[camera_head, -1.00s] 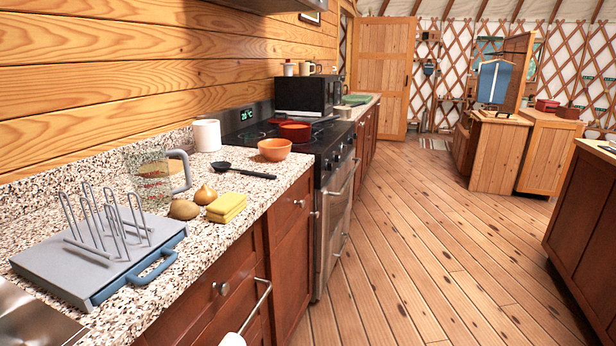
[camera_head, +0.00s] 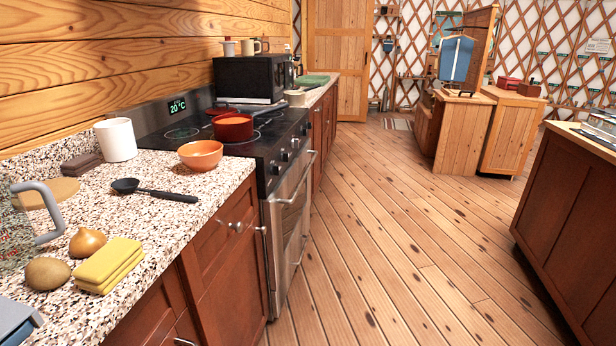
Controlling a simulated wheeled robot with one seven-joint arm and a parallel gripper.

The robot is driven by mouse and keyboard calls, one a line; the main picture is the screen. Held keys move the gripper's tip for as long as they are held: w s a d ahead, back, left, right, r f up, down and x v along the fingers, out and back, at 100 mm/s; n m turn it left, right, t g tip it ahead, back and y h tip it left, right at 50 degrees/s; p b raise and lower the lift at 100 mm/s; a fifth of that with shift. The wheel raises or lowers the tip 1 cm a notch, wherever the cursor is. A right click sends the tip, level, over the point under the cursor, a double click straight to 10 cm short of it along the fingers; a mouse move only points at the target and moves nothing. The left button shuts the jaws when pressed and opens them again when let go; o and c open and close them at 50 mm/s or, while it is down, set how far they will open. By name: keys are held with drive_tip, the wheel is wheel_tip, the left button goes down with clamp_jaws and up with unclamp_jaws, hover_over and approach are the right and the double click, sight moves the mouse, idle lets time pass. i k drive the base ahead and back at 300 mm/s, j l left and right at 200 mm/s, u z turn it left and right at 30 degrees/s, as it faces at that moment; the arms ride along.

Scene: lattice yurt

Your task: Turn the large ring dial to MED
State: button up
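The stove (camera_head: 288,192) stands against the log wall, with a black glass top and a steel front. Several dark knobs (camera_head: 287,155) run along its front edge; I cannot tell which is the large ring dial, and no MED mark is readable. Its back panel has a green display (camera_head: 177,106) reading 20 °C. A red pot (camera_head: 233,127) sits on the cooktop. A black microwave (camera_head: 247,80) stands beyond the cooktop; its controls are too small to read. My gripper is not in view.
The plank floor (camera_head: 400,240) is clear up to the brown island (camera_head: 570,215) at right.

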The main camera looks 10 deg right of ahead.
sight(275, 171)
drive_tip(key=i+l+u, duration=0.15)
drive_tip(key=i, duration=0.2)
drive_tip(key=i+l+u, duration=0.15)
drive_tip(key=i, duration=0.2)
drive_tip(key=i+l+u, duration=0.1)
drive_tip(key=i+l, duration=0.45)
drive_tip(key=i+l+u, duration=0.1)
drive_tip(key=i+l, duration=0.45)
drive_tip(key=l, duration=0.15)
drive_tip(key=i+l, duration=0.5)
drive_tip(key=l, duration=0.2)
drive_tip(key=i+u, duration=0.05)
